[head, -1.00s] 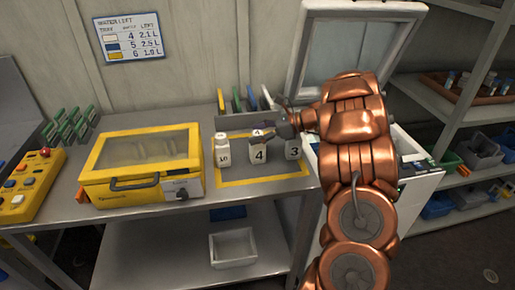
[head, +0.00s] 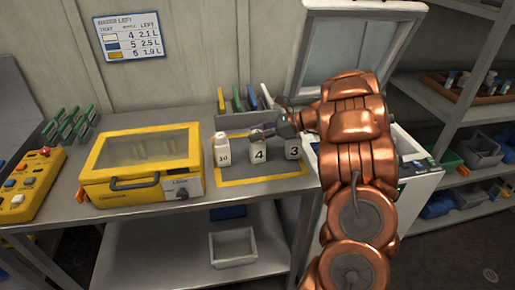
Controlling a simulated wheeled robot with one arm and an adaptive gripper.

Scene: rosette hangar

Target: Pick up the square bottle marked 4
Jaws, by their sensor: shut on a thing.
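The gripper hides the bottle's cap and neck. I cannot see any gap under the bottle.
A yellow case with a clear lid (head: 142,163) sits on the bench to the left. A rack of coloured upright pieces (head: 250,100) is behind the bottles. A white machine with a raised lid (head: 345,45) stands to the right. The mat's front strip (head: 262,180) is clear.

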